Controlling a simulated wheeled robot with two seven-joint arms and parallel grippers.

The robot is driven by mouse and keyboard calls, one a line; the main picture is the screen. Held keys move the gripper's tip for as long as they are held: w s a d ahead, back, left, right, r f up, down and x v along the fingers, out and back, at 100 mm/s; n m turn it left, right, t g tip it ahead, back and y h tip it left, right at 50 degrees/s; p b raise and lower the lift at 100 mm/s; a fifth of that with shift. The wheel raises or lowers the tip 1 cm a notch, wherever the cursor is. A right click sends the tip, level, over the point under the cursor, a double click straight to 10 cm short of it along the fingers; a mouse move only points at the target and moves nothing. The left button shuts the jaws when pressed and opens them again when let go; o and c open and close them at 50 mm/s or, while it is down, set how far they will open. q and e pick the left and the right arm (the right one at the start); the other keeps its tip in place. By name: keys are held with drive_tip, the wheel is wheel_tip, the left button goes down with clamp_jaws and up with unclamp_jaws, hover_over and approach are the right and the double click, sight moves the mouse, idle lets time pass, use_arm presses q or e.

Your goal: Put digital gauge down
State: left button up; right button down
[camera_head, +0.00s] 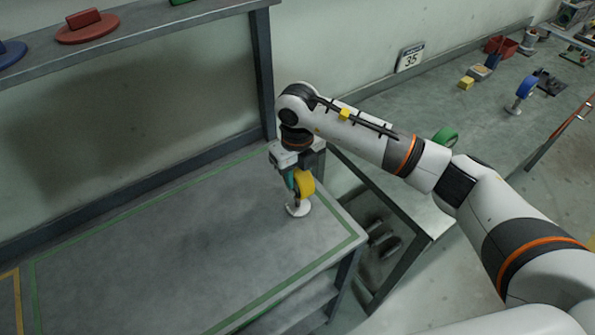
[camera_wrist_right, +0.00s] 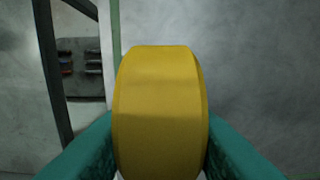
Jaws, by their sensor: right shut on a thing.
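The digital gauge (camera_head: 305,184) has a yellow round body on a pale disc-shaped base. It is at the right end of the grey table (camera_head: 190,245), inside the green outline. My right gripper (camera_head: 291,178) is above it, with teal fingers shut on the gauge. In the right wrist view the yellow gauge (camera_wrist_right: 160,110) fills the middle, with a teal finger on each side. The gauge looks upright. I cannot tell whether its base touches the table. My left gripper is not in view.
The table inside the green outline is clear to the left. A shelf (camera_head: 140,28) with red and blue discs stands above the table's back. A second bench (camera_head: 440,85) at right holds a blue gauge-like item (camera_head: 525,88), a green round item (camera_head: 446,137) and small boxes.

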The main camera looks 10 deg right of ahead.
drive_tip(key=c, duration=1)
unclamp_jaws()
wheel_tip(320, 180, up, 11)
drive_tip(key=b, duration=0.4)
drive_tip(key=shift+r, duration=0.55)
